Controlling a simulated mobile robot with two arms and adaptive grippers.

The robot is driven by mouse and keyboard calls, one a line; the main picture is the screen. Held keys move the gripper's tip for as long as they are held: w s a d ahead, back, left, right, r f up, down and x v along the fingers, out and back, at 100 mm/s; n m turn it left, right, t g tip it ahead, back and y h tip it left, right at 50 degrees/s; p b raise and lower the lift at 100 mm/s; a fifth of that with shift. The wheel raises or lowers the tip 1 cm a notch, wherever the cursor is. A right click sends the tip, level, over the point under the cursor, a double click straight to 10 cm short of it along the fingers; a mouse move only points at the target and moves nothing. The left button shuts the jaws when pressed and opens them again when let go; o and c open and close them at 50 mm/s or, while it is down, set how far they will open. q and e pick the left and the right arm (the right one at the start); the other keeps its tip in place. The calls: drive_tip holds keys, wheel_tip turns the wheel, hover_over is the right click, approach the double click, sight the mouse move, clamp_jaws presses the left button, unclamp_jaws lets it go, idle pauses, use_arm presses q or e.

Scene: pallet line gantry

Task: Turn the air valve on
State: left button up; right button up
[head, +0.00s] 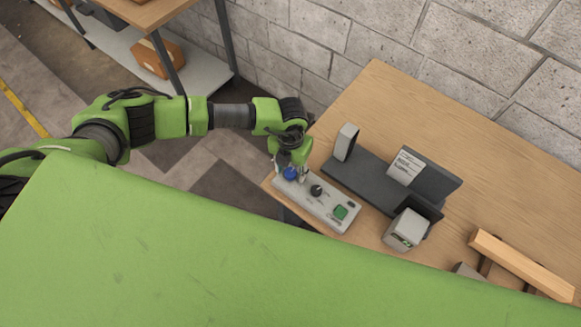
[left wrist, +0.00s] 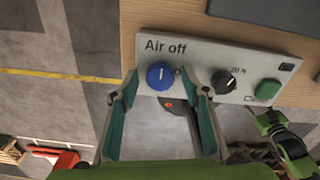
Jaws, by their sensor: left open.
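The air valve is a round blue knob (left wrist: 160,75) on a light grey control panel (left wrist: 205,58), under a label that reads "Air off". A white mark on the knob points up toward the label. My left gripper (left wrist: 165,83) is open, with one finger on each side of the knob; I cannot tell whether they touch it. In the head view the left gripper (head: 291,170) is over the left end of the panel (head: 327,212), and the blue knob (head: 290,174) shows partly beneath it. Green and black parts at the lower right of the left wrist view look like my right gripper (left wrist: 285,140).
The panel also carries a black dial (head: 316,190) and a green button (head: 340,212). A dark fixture (head: 365,185) with grey blocks stands behind it on the wooden table (head: 500,185). A block wall bounds the back. A shelf with a box (head: 160,58) stands at upper left.

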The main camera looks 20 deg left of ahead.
use_arm(q)
drive_tip(key=c, duration=1.1)
drive_tip(key=shift+f+m+b, duration=0.15)
drive_tip(key=shift+m+b, duration=0.45)
drive_tip(key=shift+b, duration=0.15)
drive_tip(key=m+b, duration=1.4)
drive_tip(key=b, duration=0.4)
drive_tip(key=shift+m, duration=0.3)
drive_tip(key=shift+m+b, duration=1.1)
drive_tip(key=shift+b, duration=0.3)
drive_tip(key=shift+r, duration=0.2)
